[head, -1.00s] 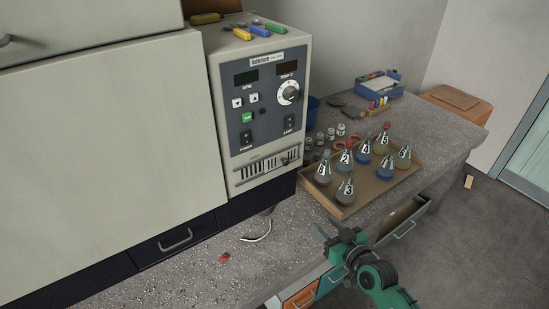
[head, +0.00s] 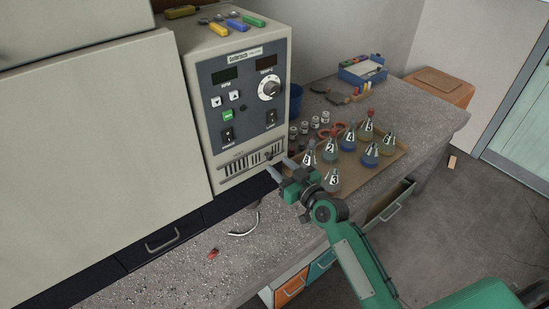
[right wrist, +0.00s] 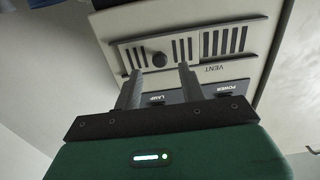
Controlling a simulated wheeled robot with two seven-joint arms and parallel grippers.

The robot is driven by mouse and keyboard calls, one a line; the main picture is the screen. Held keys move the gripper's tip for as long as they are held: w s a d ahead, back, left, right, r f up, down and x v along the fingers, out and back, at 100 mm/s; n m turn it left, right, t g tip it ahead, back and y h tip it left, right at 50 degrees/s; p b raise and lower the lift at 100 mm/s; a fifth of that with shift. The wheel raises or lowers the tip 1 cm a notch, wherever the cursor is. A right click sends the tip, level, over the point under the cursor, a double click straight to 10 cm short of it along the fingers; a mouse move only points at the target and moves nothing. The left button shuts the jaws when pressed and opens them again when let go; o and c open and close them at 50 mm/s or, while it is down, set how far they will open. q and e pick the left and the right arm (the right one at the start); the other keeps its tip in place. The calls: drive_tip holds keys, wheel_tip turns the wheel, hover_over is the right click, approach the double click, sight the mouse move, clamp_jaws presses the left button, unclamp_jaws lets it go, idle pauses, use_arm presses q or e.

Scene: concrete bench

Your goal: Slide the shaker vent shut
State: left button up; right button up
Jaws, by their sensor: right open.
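The shaker (head: 195,110) is a pale box with a dark control panel. Its vent (head: 235,168) is a slotted strip low on the front, below the switches. In the right wrist view the vent (right wrist: 228,41) appears upside down, with dark slots beside a sliding plate (right wrist: 128,58) that carries a round black knob (right wrist: 160,59). My right gripper (head: 280,168) is open and empty in front of the vent's right end. In the right wrist view its fingertips (right wrist: 160,73) lie either side of the knob in the picture; contact cannot be told. My left gripper is out of view.
A wooden tray (head: 388,168) of numbered flasks stands close right of my right gripper, partly behind it. Small jars (head: 315,122) and a blue box (head: 362,69) are farther back. A red item (head: 213,253) lies on the bench (head: 190,275), whose front left is mostly clear.

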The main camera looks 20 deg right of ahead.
sight(271, 158)
drive_tip(key=shift+x, duration=1.7)
clamp_jaws()
